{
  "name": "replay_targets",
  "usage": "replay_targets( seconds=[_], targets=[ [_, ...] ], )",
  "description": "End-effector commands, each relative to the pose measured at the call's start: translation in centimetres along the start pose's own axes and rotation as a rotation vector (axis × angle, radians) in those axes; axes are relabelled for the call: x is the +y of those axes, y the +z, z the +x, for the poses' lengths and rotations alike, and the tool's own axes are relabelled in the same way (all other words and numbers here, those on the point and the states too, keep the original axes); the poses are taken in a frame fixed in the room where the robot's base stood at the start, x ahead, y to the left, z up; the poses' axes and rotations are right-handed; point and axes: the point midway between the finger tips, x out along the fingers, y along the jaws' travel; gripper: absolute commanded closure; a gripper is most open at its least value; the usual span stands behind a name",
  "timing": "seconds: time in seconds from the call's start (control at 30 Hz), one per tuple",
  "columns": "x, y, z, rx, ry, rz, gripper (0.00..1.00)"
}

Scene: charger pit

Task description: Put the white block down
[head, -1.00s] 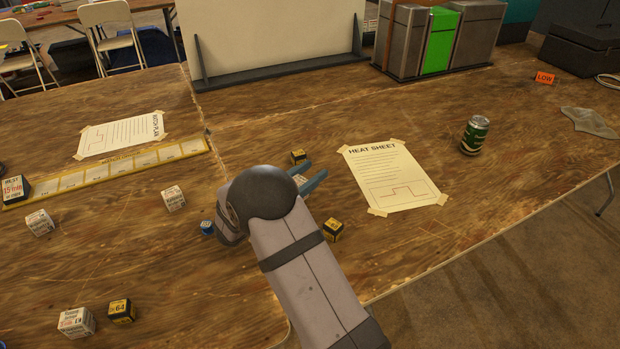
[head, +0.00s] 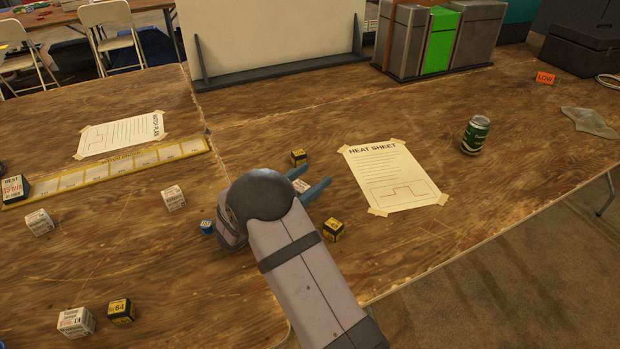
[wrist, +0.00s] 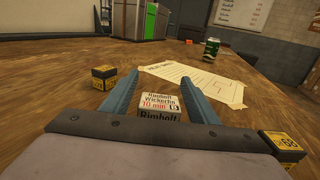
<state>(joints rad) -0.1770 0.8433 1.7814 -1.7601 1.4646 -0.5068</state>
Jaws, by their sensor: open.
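A white block with printed lettering (wrist: 159,105) sits between the two fingers of my gripper (wrist: 163,88) in the wrist view. The fingers are blue-grey and spread apart, with a gap visible on either side of the block. The block appears to rest on the wooden table, its lower part cut off by my gripper's body.
A black-and-yellow block (head: 299,158) stands beyond my gripper, and another (head: 333,230) stands close to its right. The heat sheet (head: 391,177) lies to the right, with a green can (head: 475,135) past it. Other white blocks (head: 173,198) stand to the left.

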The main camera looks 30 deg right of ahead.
Motion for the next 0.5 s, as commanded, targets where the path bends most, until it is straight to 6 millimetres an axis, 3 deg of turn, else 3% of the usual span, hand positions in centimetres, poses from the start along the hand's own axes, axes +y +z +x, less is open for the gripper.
replay_targets(
  seconds=[0.23, 0.5],
  targets=[
    [0.1, 0.2, -2.0, 0.0, 0.004, 0.001, 0.46],
    [0.2, 0.2, -6.9, 0.0, 0.006, 0.001, 0.46]
  ],
)
